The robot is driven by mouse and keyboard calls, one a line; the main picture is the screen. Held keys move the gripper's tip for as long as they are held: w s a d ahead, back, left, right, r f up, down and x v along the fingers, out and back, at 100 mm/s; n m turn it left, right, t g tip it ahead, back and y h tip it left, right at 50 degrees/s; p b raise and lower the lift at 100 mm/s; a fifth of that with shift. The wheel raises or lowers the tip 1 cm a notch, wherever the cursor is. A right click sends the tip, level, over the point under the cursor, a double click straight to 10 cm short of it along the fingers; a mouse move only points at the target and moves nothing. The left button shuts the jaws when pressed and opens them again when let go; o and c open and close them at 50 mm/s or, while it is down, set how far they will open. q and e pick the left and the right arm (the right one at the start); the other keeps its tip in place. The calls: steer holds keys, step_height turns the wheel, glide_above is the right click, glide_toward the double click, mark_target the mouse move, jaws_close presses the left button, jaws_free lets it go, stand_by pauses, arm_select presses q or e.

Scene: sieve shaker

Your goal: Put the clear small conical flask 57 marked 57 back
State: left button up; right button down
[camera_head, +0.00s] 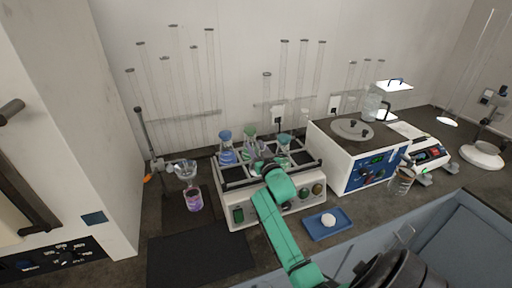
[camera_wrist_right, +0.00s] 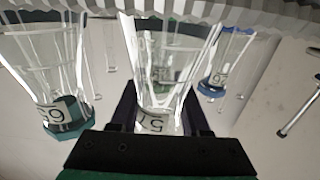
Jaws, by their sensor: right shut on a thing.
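The clear small conical flask 57 (camera_wrist_right: 165,75) is between the fingers of my right gripper (camera_wrist_right: 160,122) in the right wrist view, its tag partly readable near the jaws. The wrist picture is inverted, so its wide base points up. In the head view my right gripper (camera_head: 262,164) is over the front part of the shaker's rack, and the held flask is too small and covered to make out clearly. I cannot tell whether its base touches the rack. My left gripper is not in view.

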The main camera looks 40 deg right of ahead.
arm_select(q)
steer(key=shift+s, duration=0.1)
arm_select(e)
steer(key=shift+f, duration=0.15)
steer(key=shift+c, duration=1.9)
jaws_free()
arm_select(q)
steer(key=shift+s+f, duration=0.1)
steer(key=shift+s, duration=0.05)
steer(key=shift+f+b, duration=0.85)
steer(key=shift+b, duration=0.05)
arm_select(e)
steer(key=v, duration=1.2)
